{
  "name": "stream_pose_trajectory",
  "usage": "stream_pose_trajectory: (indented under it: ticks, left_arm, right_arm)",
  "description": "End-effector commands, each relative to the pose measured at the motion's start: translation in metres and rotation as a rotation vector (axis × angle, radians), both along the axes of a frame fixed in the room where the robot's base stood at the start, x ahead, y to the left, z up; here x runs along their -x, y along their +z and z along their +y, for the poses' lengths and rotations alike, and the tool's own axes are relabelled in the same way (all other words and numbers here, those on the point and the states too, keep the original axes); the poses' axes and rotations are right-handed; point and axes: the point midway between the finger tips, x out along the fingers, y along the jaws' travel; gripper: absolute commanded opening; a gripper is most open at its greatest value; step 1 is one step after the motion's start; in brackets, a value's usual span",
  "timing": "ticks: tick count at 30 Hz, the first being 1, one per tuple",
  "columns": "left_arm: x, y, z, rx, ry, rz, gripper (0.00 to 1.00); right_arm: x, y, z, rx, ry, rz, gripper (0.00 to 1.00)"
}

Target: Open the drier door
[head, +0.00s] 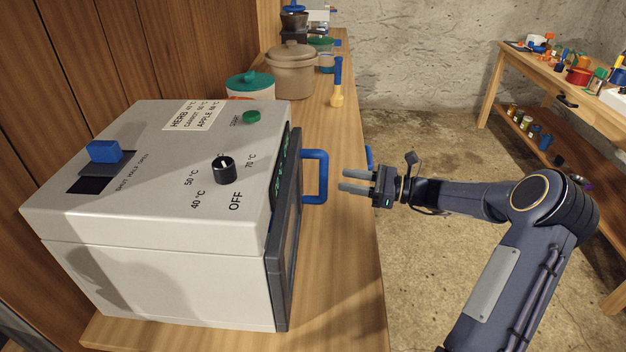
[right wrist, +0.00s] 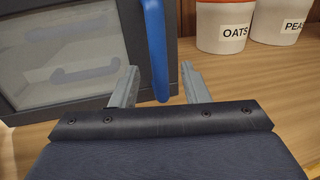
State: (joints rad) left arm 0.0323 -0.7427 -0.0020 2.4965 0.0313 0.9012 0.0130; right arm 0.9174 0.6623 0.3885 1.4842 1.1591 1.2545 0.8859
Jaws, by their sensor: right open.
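The drier (head: 150,200) is a light grey box on a wooden counter. Its dark-framed door (head: 285,240) is on its right side and looks shut. A blue handle (head: 325,178) stands out from the door. In the right wrist view, the door (right wrist: 65,50) shows a pale window, and the blue handle (right wrist: 157,45) rises between and beyond my finger tips. My right gripper (head: 343,181) is open and empty, with its fingers pointing left at the handle, a short gap away in the head view. In the wrist view the right gripper (right wrist: 160,85) has a finger on each side of the handle. My left gripper is not in view.
The drier's top has a black knob (head: 224,170), a green button (head: 252,117) and a blue slider (head: 104,151). Pots, including a brown one (head: 291,72), and a blue-handled brush (head: 337,85) are farther back on the counter. A wooden workbench (head: 545,75) stands far right.

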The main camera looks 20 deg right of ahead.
Motion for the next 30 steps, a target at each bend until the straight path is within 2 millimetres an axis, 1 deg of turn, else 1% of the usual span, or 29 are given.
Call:
stream_pose_trajectory:
  ticks: [6, 12, 16, 24, 26, 30]
  left_arm:
    - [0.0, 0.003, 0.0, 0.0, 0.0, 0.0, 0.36]
    - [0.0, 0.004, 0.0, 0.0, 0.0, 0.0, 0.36]
    - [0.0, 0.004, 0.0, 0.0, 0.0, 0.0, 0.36]
    - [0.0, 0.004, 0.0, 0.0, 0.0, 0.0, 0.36]
    - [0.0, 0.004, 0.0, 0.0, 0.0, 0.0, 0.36]
    - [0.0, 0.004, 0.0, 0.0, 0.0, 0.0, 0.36]
  right_arm:
    - [-0.02, 0.002, 0.03, 0.001, 0.006, -0.003, 0.42]
    - [-0.037, 0.002, 0.051, 0.004, 0.005, -0.003, 0.42]
    - [-0.042, 0.001, 0.058, 0.004, 0.004, -0.002, 0.42]
    - [-0.043, 0.001, 0.059, 0.005, 0.003, -0.003, 0.42]
    - [-0.043, 0.001, 0.059, 0.005, 0.003, -0.002, 0.35]
    - [-0.043, 0.001, 0.059, 0.005, 0.004, -0.002, 0.17]
